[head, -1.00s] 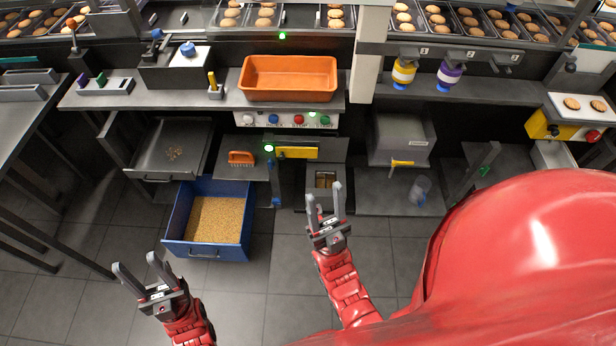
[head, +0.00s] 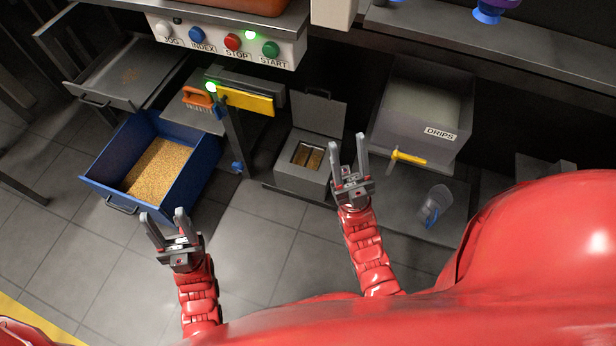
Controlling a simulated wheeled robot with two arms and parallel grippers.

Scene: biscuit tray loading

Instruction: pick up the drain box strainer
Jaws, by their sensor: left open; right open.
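A small grey box (head: 292,182) with its lid (head: 318,113) raised stands on the floor near the centre of the head view. Brass-coloured pieces (head: 308,156) show inside its square opening. They may be the drain box strainer, but I cannot make out its shape or a handle. My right gripper (head: 350,160) is open and empty, just right of this box in the picture. My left gripper (head: 165,225) is open and empty over the floor, lower left of the box. Neither gripper appears to touch anything.
A blue drawer (head: 192,170) of crumbs is pulled out at left, below a grey tray (head: 105,85). A grey DRIPS bin (head: 405,125) with a yellow valve (head: 408,157) stands right of the box. The floor in front is clear.

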